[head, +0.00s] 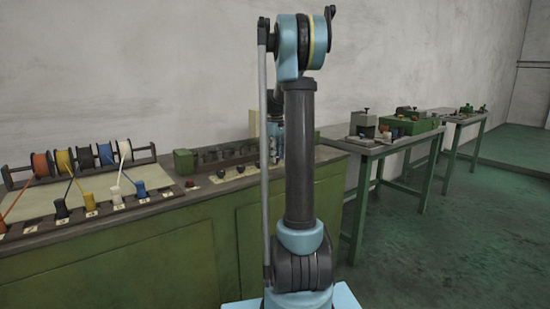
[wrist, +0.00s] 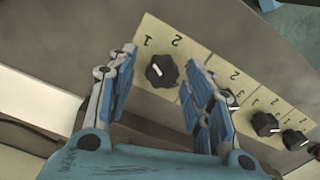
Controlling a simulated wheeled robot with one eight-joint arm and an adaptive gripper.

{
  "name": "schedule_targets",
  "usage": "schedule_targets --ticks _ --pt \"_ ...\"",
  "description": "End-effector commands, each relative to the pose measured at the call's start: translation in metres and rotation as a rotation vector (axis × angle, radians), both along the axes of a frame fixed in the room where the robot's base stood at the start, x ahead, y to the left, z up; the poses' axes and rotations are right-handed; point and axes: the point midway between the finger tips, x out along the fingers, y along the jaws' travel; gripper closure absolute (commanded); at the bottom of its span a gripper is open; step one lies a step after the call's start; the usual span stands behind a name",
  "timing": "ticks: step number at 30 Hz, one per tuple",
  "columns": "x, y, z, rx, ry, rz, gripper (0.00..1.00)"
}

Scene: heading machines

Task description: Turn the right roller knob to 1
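A black scalloped knob (wrist: 161,71) sits on a cream label plate (wrist: 197,48) in the wrist view. The printed numbers 1 and 2 are above it in the picture. Its short white mark points toward the upper left, on the side of the 1. It is the end knob of a row. My gripper (wrist: 159,57) is open, with one finger on each side of this knob. I see gaps between the fingers and the knob; I cannot tell the height. In the head view my gripper (head: 273,140) is small and partly hidden by my arm.
More black knobs (wrist: 265,123) continue to the lower right in the wrist view; the nearest is partly behind my right finger. In the head view, a green bench (head: 150,260) carries coloured spools (head: 85,160) at left. Other tables (head: 375,150) stand at right.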

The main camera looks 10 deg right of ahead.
Motion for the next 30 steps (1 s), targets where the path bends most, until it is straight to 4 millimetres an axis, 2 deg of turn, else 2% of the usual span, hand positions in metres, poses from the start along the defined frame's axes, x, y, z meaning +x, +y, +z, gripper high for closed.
schedule_targets --ticks 11,14,24,30 --pt "0.000 0.001 0.006 0.001 0.001 0.000 0.53" --pt "0.000 0.001 0.018 0.002 0.001 0.000 0.53" --pt "0.001 0.001 0.081 0.002 0.001 0.000 0.53" --pt "0.001 0.001 0.108 0.000 0.001 0.000 0.53"
